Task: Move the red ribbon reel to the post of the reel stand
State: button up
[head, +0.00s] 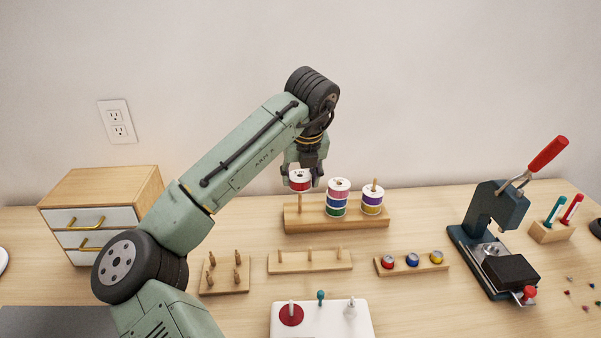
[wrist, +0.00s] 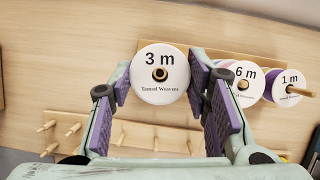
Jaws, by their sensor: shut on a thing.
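My gripper (head: 302,172) is shut on the red ribbon reel (head: 300,184), a red band between white discs. It holds the reel roughly level above the left end of the wooden reel stand (head: 308,226). A post (head: 299,199) of the stand shows just below the reel; I cannot tell whether its tip is inside the reel's hole. In the wrist view the purple finger pads (wrist: 162,92) flank the reel's white "3 m" face (wrist: 158,91). A brown centre shows in its hole.
Right of the held reel, a pink, green and blue stack (head: 338,198) and a yellow and purple stack (head: 372,201) sit on the stand. In front are a small peg board (head: 225,288), a pegged rail (head: 310,267) and a button rail (head: 415,267). A press (head: 492,235) stands right.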

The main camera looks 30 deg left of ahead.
jog(key=shift+f, duration=0.7)
jog(key=o, duration=1.1)
jog(key=v, duration=1.2)
jog(key=shift+s, duration=0.1)
